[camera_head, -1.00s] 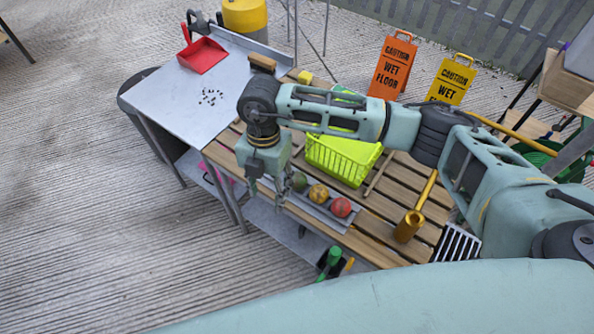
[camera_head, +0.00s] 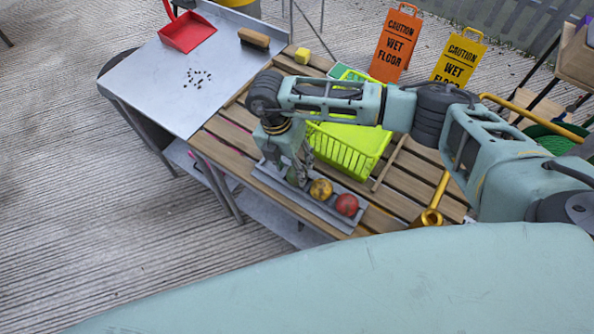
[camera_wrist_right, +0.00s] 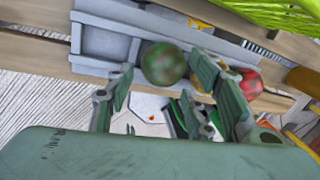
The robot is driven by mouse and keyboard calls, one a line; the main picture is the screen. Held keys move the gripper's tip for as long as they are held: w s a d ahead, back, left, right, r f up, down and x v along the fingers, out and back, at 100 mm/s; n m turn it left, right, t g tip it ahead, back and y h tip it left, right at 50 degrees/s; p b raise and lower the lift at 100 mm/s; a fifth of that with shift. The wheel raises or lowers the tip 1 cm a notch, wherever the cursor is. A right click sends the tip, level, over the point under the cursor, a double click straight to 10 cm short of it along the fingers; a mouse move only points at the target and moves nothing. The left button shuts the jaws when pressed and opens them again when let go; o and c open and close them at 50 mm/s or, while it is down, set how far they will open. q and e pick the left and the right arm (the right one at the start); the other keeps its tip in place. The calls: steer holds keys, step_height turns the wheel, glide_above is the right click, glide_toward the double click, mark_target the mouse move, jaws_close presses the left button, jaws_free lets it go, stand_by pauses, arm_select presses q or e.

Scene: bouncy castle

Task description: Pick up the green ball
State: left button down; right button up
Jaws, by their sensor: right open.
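The green ball (camera_head: 294,177), mottled with brown, sits in a grey tray (camera_head: 335,215) on the slatted wooden table, beside a yellow ball (camera_head: 320,189) and a red ball (camera_head: 347,205). My right gripper (camera_head: 291,171) points down right at the green ball and partly hides it. In the right wrist view the green ball (camera_wrist_right: 163,63) shows between the spread fingers of my right gripper (camera_wrist_right: 165,74). The fingers are open, and I cannot tell whether they touch it. My left gripper is not in view.
A lime-green basket (camera_head: 345,150) stands just behind the tray. A golden mallet (camera_head: 430,214) lies to the right. A metal table (camera_head: 190,100) with a red dustpan (camera_head: 187,32) and a brush (camera_head: 254,38) is at the left. Two wet floor signs stand behind.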

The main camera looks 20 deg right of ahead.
steer(key=shift+d+f, duration=0.15)
steer(key=shift+f, duration=0.45)
steer(key=shift+d+f, duration=0.15)
steer(key=shift+f, duration=0.7)
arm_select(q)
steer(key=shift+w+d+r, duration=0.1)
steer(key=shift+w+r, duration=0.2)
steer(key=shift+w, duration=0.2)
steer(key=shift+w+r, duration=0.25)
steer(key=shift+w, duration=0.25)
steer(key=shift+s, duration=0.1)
arm_select(e)
steer(key=shift+c, duration=0.3)
steer(key=c, duration=0.5)
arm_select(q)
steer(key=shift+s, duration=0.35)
arm_select(e)
steer(key=shift+c, duration=0.2)
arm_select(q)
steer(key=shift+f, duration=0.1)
arm_select(e)
steer(key=shift+r, duration=0.15)
